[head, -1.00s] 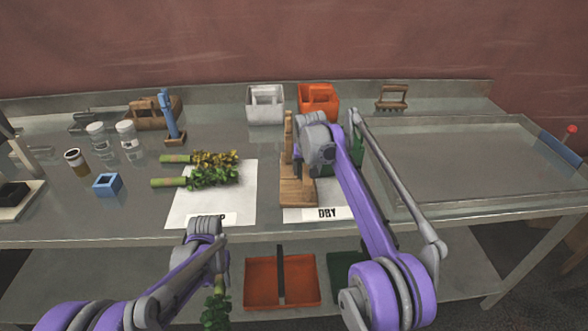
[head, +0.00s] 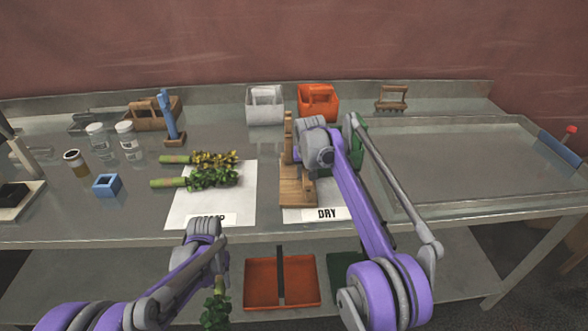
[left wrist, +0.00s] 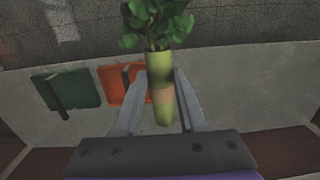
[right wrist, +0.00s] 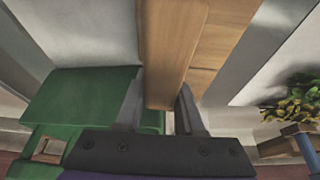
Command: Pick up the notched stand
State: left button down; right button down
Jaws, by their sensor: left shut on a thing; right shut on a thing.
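The wooden notched stand (head: 297,194) is on the right paper sheet, with a flat base and a tall upright. Its upright also shows in the right wrist view (right wrist: 172,45), between the fingers of my right gripper (right wrist: 160,108). This gripper is shut on the upright; in the head view my wrist hides part of the stand. I cannot tell whether the base is clear of the sheet. My left gripper (left wrist: 160,95) is shut on the green stem of a leafy bundle (left wrist: 162,88), in front of the table and over the lower shelf. The bundle's leaves (head: 215,312) show at the bottom of the head view.
Two leafy bundles (head: 210,177) lie on the left sheet (head: 245,200). The right sheet (head: 335,213) reads DRY. A green container (head: 359,130) stands close behind my right wrist. White (head: 265,108) and orange (head: 318,100) caddies are at the back. A shallow empty tray (head: 455,165) is right.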

jog(key=shift+s, duration=0.1)
